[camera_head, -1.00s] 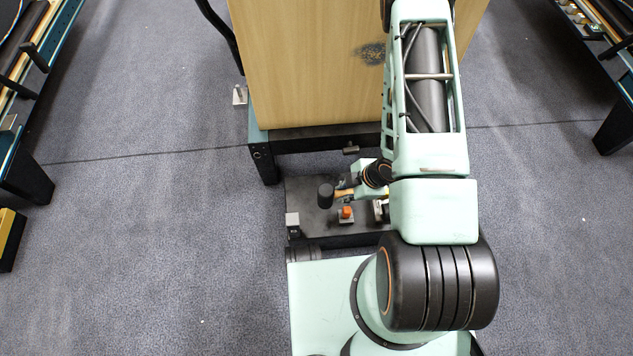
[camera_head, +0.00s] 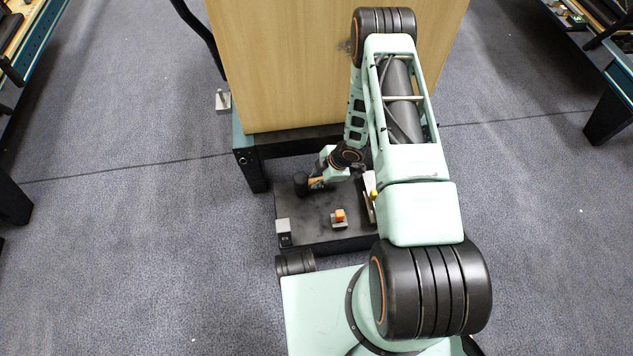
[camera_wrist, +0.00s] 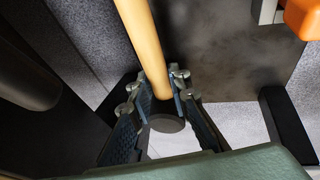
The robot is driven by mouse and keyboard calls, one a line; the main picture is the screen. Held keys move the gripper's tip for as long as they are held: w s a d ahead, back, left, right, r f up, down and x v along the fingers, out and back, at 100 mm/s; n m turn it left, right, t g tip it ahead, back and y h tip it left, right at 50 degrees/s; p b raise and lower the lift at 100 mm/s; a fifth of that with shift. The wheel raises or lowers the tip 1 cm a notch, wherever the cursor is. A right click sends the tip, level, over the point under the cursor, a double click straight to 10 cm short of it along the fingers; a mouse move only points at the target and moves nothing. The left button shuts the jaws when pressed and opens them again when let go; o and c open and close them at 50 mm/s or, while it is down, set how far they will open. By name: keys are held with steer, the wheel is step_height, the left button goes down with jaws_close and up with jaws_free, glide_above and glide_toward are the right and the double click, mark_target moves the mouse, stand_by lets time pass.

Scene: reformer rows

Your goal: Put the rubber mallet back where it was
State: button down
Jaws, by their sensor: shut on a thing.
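The rubber mallet has a black head (camera_head: 301,184) and a light wooden handle (camera_wrist: 140,35). In the head view it is over the left part of a black platform, by the foot of the wooden-sided machine. My gripper (camera_wrist: 160,92) is shut on the mallet; its fingers sit on both sides of the handle in the wrist view. A dark round end (camera_wrist: 167,124) shows beyond the fingers. In the head view my wrist hides most of the handle. I cannot tell whether the mallet touches the platform.
The black platform (camera_head: 318,232) carries an orange piece (camera_head: 340,215) on a grey block and a grey box (camera_head: 283,226) at its left front corner. A yellow piece (camera_head: 374,195) is to the right. The wooden panel (camera_head: 285,70) stands behind. Carpet is clear at left.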

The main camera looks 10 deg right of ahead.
steer(key=shift+f, duration=0.45)
steer(key=shift+f, duration=0.2)
steer(key=c, duration=1.8)
jaws_free()
steer(key=shift+r, duration=0.1)
steer(key=shift+r, duration=0.25)
steer(key=p+v, duration=0.4)
steer(key=v, duration=0.7)
steer(key=shift+s+d+r, duration=0.1)
steer(key=shift+d+r, duration=0.1)
steer(key=shift+r, duration=0.1)
